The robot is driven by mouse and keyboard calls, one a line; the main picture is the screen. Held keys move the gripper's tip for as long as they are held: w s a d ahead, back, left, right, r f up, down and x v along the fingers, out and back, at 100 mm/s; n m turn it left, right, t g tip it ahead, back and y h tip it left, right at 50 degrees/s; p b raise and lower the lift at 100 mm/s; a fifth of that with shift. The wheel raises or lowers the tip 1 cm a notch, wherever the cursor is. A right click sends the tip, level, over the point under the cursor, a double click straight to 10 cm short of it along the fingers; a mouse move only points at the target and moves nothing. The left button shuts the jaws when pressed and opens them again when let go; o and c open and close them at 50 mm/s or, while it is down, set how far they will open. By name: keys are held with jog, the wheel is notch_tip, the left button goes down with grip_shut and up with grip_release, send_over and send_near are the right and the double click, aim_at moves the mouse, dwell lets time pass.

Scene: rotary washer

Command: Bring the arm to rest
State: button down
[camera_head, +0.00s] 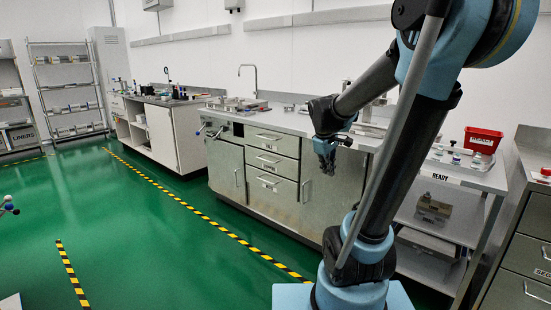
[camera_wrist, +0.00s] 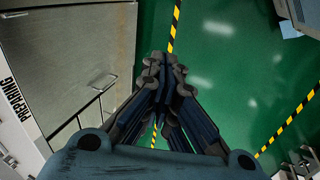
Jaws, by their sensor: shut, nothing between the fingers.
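My arm stands at the right of the head view, its upper links in the foreground and its forearm folded down toward the counter. My gripper (camera_head: 326,158) hangs in the air in front of the steel cabinet, fingers downward. In the wrist view my gripper (camera_wrist: 160,62) has its fingers drawn together with nothing between them. The green floor lies below the fingertips. The gripper appears apart from the cabinet front, though the exact gap is hard to tell.
A steel cabinet (camera_head: 270,160) with drawers and a sink stands behind my gripper. A "READY" cart (camera_head: 490,181) carries a red bin (camera_head: 482,139) at the right. Drawers (camera_head: 529,235) stand at the far right.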

jog(key=s+f+m+y, duration=0.1)
jog(key=s+f+m, duration=0.3)
jog(key=s, duration=0.7)
jog(key=s+f+m+y, duration=0.1)
jog(key=s+f+m, duration=0.3)
jog(key=s, duration=0.7)
jog(key=shift+s+a+f+m+g, duration=0.2)
jog(key=shift+a+f+m+g, duration=0.15)
jog(key=shift+f, duration=0.45)
jog(key=shift+d, duration=0.1)
